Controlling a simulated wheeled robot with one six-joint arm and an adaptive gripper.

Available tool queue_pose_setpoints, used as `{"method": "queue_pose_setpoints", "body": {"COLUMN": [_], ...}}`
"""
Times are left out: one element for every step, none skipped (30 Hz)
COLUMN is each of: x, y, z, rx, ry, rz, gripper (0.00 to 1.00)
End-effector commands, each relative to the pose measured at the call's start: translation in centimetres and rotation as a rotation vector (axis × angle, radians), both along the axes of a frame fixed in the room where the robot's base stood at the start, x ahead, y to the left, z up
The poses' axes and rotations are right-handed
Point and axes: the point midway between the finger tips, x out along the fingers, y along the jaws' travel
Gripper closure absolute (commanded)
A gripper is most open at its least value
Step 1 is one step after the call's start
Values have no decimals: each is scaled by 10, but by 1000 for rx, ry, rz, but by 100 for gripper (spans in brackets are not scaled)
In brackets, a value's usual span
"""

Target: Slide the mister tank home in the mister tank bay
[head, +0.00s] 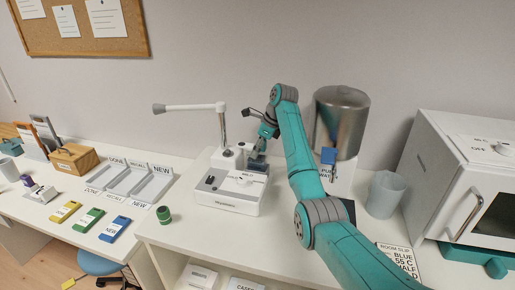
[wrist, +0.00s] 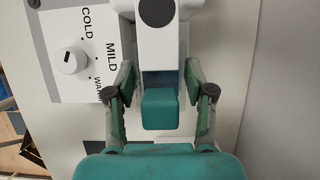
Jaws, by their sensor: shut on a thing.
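The white machine (head: 232,196) with a dial and a lamp-like arm stands on the counter in the head view. Its dial panel (wrist: 88,60), marked COLD, MILD and WARM, fills the upper left of the wrist view. The mister tank, with a teal block-like front (wrist: 160,110), sits in line with the white housing's opening, the mister tank bay (wrist: 160,60). My gripper (wrist: 160,78) is shut on the tank, one finger on each side. In the head view my gripper (head: 262,140) is at the machine's back right. How deep the tank sits is hidden.
A steel urn (head: 342,115) and a grey cup (head: 385,194) stand right of my arm, before a white oven-like box (head: 480,185). Labelled trays (head: 130,182) lie further left.

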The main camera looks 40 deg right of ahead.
Motion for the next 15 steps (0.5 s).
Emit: {"method": "queue_pose_setpoints", "body": {"x": [0,0,0,0,0,0,0,0,0,0,0,0,0,0,0], "y": [0,0,0,0,0,0,0,0,0,0,0,0,0,0,0], "z": [-1,-1,-2,-3,-3,-4,-4,-5,-6,-6,-7,-8,-8,-9,-10], "rx": [0,0,0,-1,-1,-1,-1,-1,0,0,0,0,0,0,0], "ry": [0,0,0,-1,-1,-1,-1,-1,-1,-1,-1,-1,-1,-1,-1], "rz": [0,0,0,0,0,0,0,0,0,0,0,0,0,0,0], "gripper": [93,93,93,93,93,93,93,93,93,93,93,93,93,93,93]}}
